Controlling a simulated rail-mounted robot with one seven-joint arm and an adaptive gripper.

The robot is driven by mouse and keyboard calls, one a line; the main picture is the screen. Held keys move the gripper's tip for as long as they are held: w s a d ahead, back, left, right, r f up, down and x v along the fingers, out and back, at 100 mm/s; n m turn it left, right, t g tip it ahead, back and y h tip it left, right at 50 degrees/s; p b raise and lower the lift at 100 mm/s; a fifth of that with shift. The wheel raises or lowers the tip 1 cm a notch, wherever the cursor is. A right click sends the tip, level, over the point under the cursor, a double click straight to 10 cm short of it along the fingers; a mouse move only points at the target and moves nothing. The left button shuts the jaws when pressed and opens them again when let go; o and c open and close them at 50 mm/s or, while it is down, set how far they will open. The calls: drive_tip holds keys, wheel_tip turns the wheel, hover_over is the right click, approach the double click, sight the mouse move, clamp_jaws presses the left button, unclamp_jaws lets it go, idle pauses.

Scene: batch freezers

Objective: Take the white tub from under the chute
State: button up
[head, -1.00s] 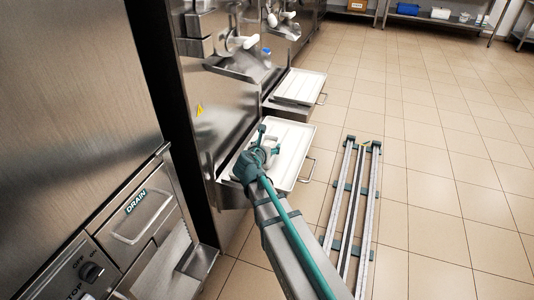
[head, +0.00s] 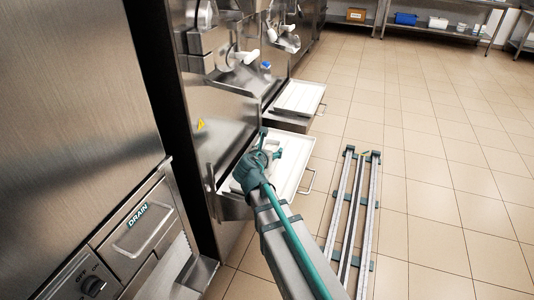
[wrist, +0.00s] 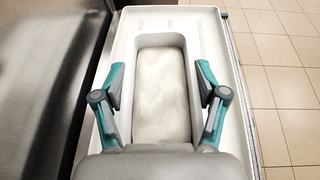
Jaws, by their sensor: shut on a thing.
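The white tub (wrist: 160,40) is a long open container holding pale, smooth contents. In the wrist view it stands over a white drip tray (wrist: 208,25). My gripper (wrist: 160,68) has one teal-tipped finger on each long side of it and is shut on it. In the head view my gripper (head: 267,152) is low over the tray (head: 295,178) of the nearer freezer, below its metal chute (head: 236,84). There the tub is mostly hidden by my gripper and blends into the tray. I cannot tell whether the tub touches the tray.
The freezer's steel front (wrist: 45,75) stands close on the left. A second white tray (head: 300,97) sits beyond, under the neighbouring freezer. Metal floor rails (head: 355,205) run on the right. The tiled floor beyond is clear, with shelves (head: 440,25) at the back.

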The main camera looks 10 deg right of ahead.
drive_tip(key=s+r, duration=0.2)
drive_tip(key=s+r+p, duration=0.1)
drive_tip(key=r, duration=0.1)
drive_tip(key=shift+s+d+r, duration=0.2)
drive_tip(key=shift+s, duration=0.2)
drive_tip(key=s+b, duration=0.3)
drive_tip(key=shift+s+d+r+b, duration=0.15)
drive_tip(key=shift+s+r+b, duration=0.2)
drive_tip(key=shift+b, duration=0.7)
drive_tip(key=b, duration=0.3)
drive_tip(key=shift+s+r, duration=0.1)
drive_tip(key=shift+s+b, duration=0.1)
drive_tip(key=shift+b, duration=0.8)
